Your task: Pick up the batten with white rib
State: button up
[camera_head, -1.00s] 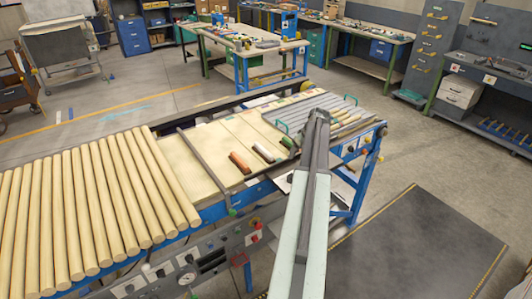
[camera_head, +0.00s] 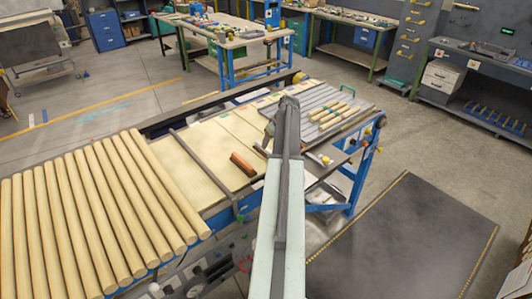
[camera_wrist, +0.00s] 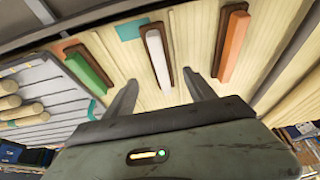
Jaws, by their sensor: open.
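The batten with white rib (camera_wrist: 158,58) is a dark brown strip with a white bar on top, lying on the pale wooden bed. In the wrist view it lies ahead of and between the two fingers of my gripper (camera_wrist: 163,88). My gripper is open and empty, with the batten apart from both fingers. An orange-ribbed batten (camera_wrist: 231,46) lies to its right, and a green-ribbed batten (camera_wrist: 88,68) to its left. In the head view the orange one (camera_head: 242,164) shows clearly; my arm hides the green one and most of the white one.
A grey grooved tray (camera_head: 318,98) with several turned wood pieces (camera_head: 335,112) is right of my arm. Several long round rods (camera_head: 95,205) fill the left of the line. A dark crossbar (camera_head: 200,168) spans the bed between rods and battens. Open floor surrounds the line.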

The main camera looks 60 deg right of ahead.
aim_at(268, 149)
jog(key=shift+b+x, duration=0.5)
jog(key=shift+x, duration=0.65)
jog(key=shift+f+b, duration=0.4)
jog(key=shift+b, duration=0.05)
jog(key=b+x, duration=0.4)
jog(key=shift+w+f, duration=0.1)
jog(key=shift+a, duration=0.1)
grip_shut()
